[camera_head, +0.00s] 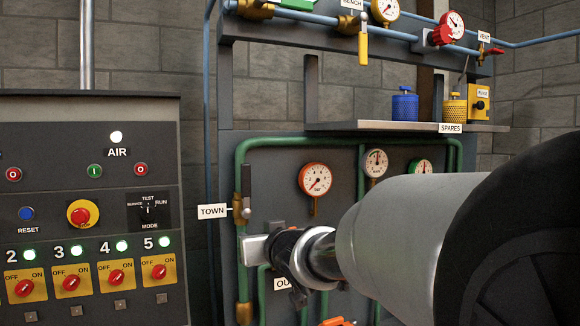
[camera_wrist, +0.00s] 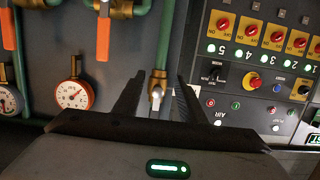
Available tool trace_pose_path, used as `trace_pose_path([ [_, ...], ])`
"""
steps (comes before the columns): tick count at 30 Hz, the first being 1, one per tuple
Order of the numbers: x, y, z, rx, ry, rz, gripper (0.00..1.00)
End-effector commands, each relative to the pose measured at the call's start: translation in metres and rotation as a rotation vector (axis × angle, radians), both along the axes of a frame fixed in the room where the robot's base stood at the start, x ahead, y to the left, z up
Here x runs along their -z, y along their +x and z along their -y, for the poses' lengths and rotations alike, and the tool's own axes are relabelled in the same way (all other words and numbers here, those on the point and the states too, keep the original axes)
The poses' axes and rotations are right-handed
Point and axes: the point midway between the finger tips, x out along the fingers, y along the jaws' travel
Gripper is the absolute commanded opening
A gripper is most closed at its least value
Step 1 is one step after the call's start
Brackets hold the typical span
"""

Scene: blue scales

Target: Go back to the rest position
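My gripper (camera_wrist: 158,92) is open in the wrist view, with its two dark fingers spread apart. The end of a brass valve (camera_wrist: 157,82) on a green pipe, with a pale metal lever, shows in the gap between them. I cannot tell whether either finger touches it. In the head view my arm reaches from the lower right towards the pipe panel. The pale grey hand (camera_head: 254,249) is just below the valve beside the TOWN label (camera_head: 212,211); its fingertips cannot be made out there.
A switch panel (camera_head: 95,130) with lit green lamps and red knobs stands at the left. Green pipes (camera_head: 290,143) and gauges (camera_head: 315,179) surround the hand. A shelf (camera_head: 375,125) bears blue (camera_head: 404,107) and yellow (camera_head: 455,110) canisters above my arm.

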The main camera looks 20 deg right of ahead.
Motion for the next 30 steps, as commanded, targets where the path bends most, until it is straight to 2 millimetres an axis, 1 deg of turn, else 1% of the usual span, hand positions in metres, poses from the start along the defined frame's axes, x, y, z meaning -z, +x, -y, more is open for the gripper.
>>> trace_pose_path([
  [1,-0.111,-0.052,-0.008,-0.005,-0.02,0.209,0.38],
  [5,-0.108,-0.054,-0.006,0.004,-0.019,0.199,0.38],
  [8,-0.091,-0.065,-0.001,0.048,-0.02,0.134,0.38],
  [11,-0.049,-0.092,0.005,0.118,-0.021,-0.021,0.38],
  [12,-0.027,-0.108,0.005,0.14,-0.02,-0.102,0.38],
  [14,0.006,-0.134,0.002,0.158,-0.02,-0.23,0.38],
  [15,0.028,-0.152,-0.002,0.162,-0.017,-0.314,0.38],
  [17,0.056,-0.179,-0.011,0.153,-0.015,-0.43,0.38],
  [18,0.073,-0.197,-0.017,0.14,-0.014,-0.503,0.38],
  [20,0.096,-0.224,-0.027,0.115,-0.011,-0.603,0.38],
  [21,0.109,-0.241,-0.035,0.093,-0.009,-0.667,0.38],
  [23,0.127,-0.267,-0.047,0.056,-0.005,-0.757,0.38],
  [24,0.139,-0.284,-0.056,0.027,-0.003,-0.817,0.38],
  [25,0.147,-0.298,-0.062,0.003,-0.002,-0.861,0.38],
  [26,0.137,-0.304,-0.065,-0.011,-0.001,-0.884,0.38],
  [27,0.109,-0.3,-0.064,-0.005,-0.002,-0.875,0.38],
  [30,0.077,-0.299,-0.063,-0.003,-0.002,-0.873,0.38],
])
